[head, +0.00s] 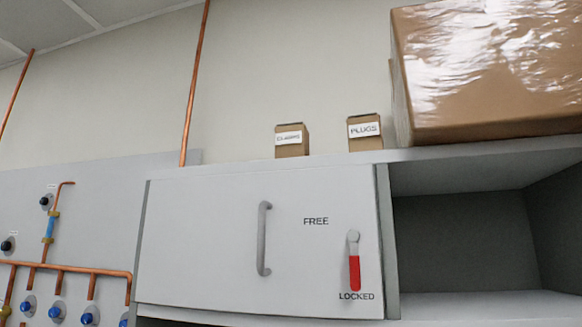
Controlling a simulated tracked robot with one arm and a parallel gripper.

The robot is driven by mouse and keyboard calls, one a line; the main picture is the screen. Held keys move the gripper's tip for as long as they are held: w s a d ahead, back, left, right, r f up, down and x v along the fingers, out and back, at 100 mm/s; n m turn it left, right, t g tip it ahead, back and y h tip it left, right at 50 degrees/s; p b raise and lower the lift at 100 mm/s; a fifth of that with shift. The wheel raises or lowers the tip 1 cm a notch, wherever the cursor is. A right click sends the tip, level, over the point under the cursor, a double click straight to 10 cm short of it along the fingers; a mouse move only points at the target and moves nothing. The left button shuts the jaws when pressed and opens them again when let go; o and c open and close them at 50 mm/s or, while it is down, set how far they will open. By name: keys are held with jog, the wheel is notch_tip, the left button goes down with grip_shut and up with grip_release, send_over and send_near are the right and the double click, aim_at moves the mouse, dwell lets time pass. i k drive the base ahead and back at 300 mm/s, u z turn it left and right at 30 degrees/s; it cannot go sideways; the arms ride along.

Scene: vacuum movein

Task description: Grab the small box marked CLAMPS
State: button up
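The small brown box marked CLAMPS (291,150) stands upright on top of the grey wall cabinet (190,240), near the cabinet's front edge. Its white label faces me and its text is a little blurred. A similar small box marked PLUGS (364,143) stands to its right with a gap between them. My gripper is not in view.
A large plastic-wrapped carton (490,70) stands on the cabinet top, right of PLUGS. The cabinet door has a grey handle (264,238) and a red lever (354,262) pointing down at LOCKED. An open shelf (465,240) is at right. Copper pipes (75,268) and valves are at left.

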aim_at(292, 140)
jog(key=u, duration=0.85)
jog(key=i, duration=1.3)
jog(key=z, duration=0.3)
